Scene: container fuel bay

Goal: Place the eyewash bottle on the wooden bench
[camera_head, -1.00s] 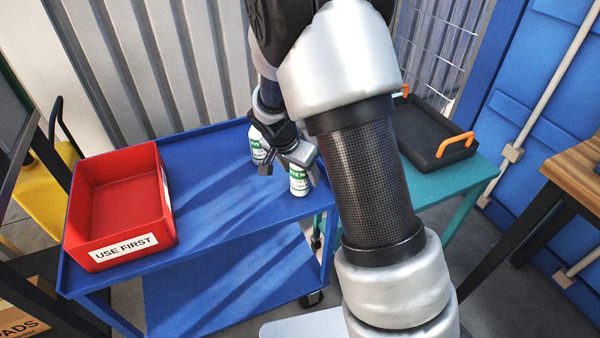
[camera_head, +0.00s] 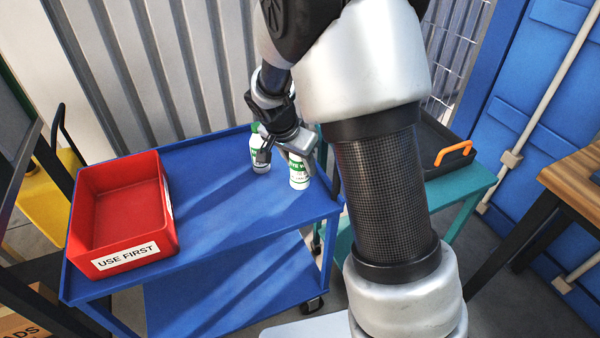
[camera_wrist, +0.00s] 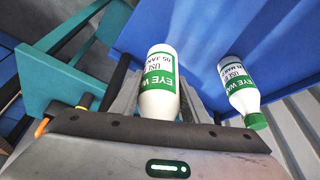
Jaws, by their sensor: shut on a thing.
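Two white eyewash bottles with green labels are at the right end of the blue cart's top. My gripper (camera_head: 292,158) is shut on the right-hand eyewash bottle (camera_head: 299,176). In the wrist view this bottle (camera_wrist: 160,82) sits between the fingers, its label marked "05 JAN". I cannot tell whether its base touches the cart. The other eyewash bottle (camera_head: 260,158) stands just to its left, apart from it; it shows with a green cap in the wrist view (camera_wrist: 240,90). The wooden bench (camera_head: 580,172) is at the right edge, only partly in view.
A red bin (camera_head: 122,258) labelled "USE FIRST" sits at the left of the blue cart (camera_head: 225,225). A teal table (camera_head: 470,185) with a black tray (camera_head: 432,150) with an orange handle stands between cart and bench, partly behind my arm. The cart's middle is clear.

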